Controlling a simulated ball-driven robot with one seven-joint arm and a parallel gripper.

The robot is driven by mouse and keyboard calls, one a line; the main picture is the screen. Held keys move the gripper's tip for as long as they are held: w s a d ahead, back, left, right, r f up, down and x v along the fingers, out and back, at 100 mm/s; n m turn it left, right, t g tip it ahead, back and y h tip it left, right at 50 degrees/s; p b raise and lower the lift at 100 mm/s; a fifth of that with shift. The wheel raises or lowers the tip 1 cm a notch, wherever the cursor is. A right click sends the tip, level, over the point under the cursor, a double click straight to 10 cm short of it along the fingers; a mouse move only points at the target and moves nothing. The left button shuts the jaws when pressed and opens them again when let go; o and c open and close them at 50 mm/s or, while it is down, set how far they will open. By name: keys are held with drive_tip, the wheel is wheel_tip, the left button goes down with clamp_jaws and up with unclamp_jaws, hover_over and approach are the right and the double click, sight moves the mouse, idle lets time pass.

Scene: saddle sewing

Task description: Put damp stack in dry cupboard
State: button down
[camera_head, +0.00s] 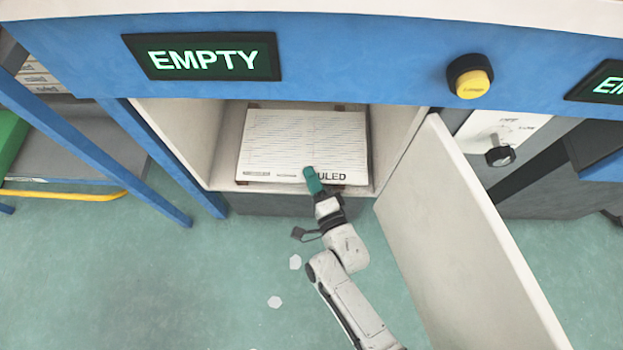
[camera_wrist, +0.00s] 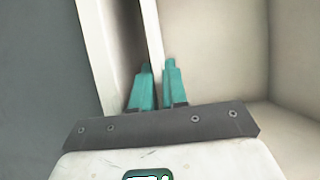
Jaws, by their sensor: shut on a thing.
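The stack (camera_head: 300,140) is a thick white pad of ruled paper with "RULED" printed along its front edge. It lies flat inside the open cupboard (camera_head: 203,135), under a lit sign reading EMPTY (camera_head: 203,57). My gripper (camera_head: 312,182) has teal fingers and is shut on the stack's front edge, right of its middle. In the wrist view the fingers (camera_wrist: 158,85) close on a thin pale edge (camera_wrist: 152,35), seen edge-on. Most of the stack is out of that view. Whether the stack is damp does not show.
The cupboard door (camera_head: 455,220) hangs open on the right, close to my arm. A yellow button (camera_head: 470,80) and a dial (camera_head: 500,155) are to the right. A blue-framed rack (camera_head: 70,130) stands at left. White hexagonal bits (camera_head: 274,302) lie on the green floor.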

drive_tip(key=shift+r, duration=0.15)
drive_tip(key=c, duration=1.1)
unclamp_jaws()
drive_tip(key=shift+c, duration=0.2)
drive_tip(key=shift+s, duration=0.2)
drive_tip(key=p+v, duration=0.2)
drive_tip(key=v, duration=0.9)
drive_tip(key=shift+s+p, duration=0.25)
drive_tip(key=shift+p, duration=0.15)
drive_tip(key=shift+d, duration=0.15)
